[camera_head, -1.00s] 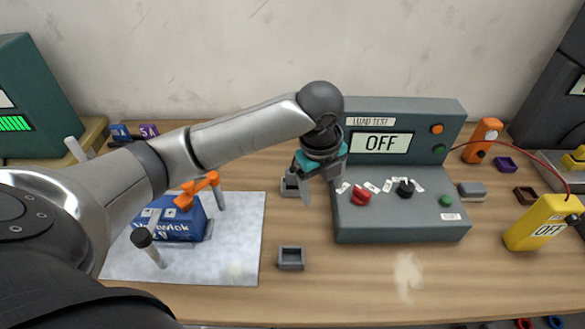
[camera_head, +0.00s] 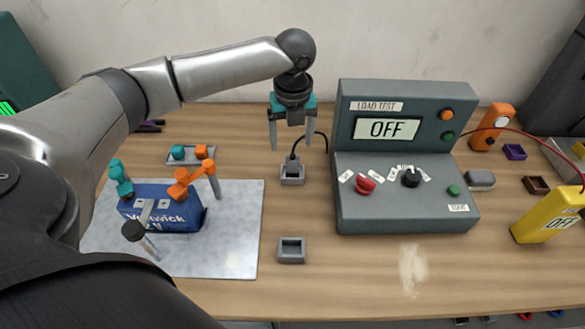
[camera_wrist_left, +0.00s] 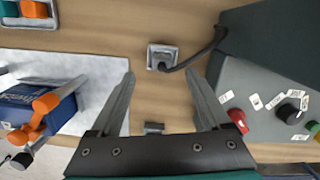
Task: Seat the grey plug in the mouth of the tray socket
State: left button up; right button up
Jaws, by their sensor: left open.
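A grey plug with a black cable stands in a small square grey socket (camera_head: 292,181), left of the load tester. In the left wrist view the grey plug (camera_wrist_left: 161,60) sits inside the square rim, and its cable runs right. I cannot tell how deep it sits. A second square grey holder (camera_head: 291,251) nearer the front edge looks empty. My left gripper (camera_head: 291,146) is open and empty, pointing down above and behind the plug. In the left wrist view its fingers (camera_wrist_left: 160,75) are spread, with the plug framed ahead between the tips. My right gripper is not in view.
The load tester (camera_head: 405,190) stands right, its display reading OFF. A blue pack (camera_head: 160,215) with orange and teal clips lies on a pale mat (camera_head: 235,255). A small tray (camera_head: 170,159) holds teal and orange pieces.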

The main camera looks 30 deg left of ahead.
aim_at(292, 155)
pick_arm(q)
jog(key=shift+w+f+b, duration=0.2)
jog(key=shift+f+b, duration=0.3)
jog(key=shift+f, duration=2.55)
jog(key=shift+c, duration=0.2)
grip_shut()
